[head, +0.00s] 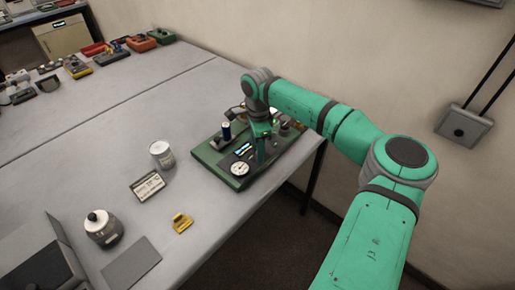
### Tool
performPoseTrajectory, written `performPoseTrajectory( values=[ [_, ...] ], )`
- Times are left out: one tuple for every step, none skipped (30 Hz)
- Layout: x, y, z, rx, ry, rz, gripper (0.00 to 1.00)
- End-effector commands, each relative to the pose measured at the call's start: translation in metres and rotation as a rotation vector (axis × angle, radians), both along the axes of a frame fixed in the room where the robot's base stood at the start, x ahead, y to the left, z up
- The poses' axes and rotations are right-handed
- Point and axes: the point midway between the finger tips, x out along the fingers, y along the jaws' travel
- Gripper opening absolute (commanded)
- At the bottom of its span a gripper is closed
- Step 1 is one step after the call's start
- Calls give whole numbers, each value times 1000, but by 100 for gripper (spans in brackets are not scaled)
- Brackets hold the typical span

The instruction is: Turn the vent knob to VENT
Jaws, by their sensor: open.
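A green-edged panel board (234,182) lies near the table's far right edge. It carries a round white gauge (240,169), a small lit display (243,150) and a dark blue cylinder (226,131) with a pale top. My gripper (264,158) points down over the middle of the board, just right of the gauge and display. It is open, and I see nothing held in it. I cannot make out the vent knob or its markings; my gripper and wrist hide part of the board. Whether the fingers touch anything is too small to tell.
A white can (162,154), a label card (147,185), a yellow object (181,222), a jar with a black knob (102,227) and a grey mat (131,263) lie left of the board. Several tools stand at the far left. A wall box (463,129) is right.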

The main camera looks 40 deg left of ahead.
Motion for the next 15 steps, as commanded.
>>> performPoseTrajectory(
  values=[
    [1,-2,0,0,0,-4,40],
    [2,-3,0,0,0,-5,40],
    [3,-4,0,0,0,-7,40],
    [3,-4,0,0,0,-8,40],
    [3,-5,0,0,0,-8,33],
    [3,-5,0,0,0,-8,23],
    [3,-4,0,0,0,-7,16],
    [2,-4,0,0,0,-6,9],
    [2,-3,0,-1,1,-5,0],
    [1,-2,0,-1,1,-4,0],
    [1,-2,0,-1,1,-3,0],
    [0,-1,0,-1,1,-2,0],
    [0,-1,0,-2,1,-1,0],
    [0,0,0,-2,1,-1,0],
    [-1,0,0,-2,1,-3,0]
  ],
)
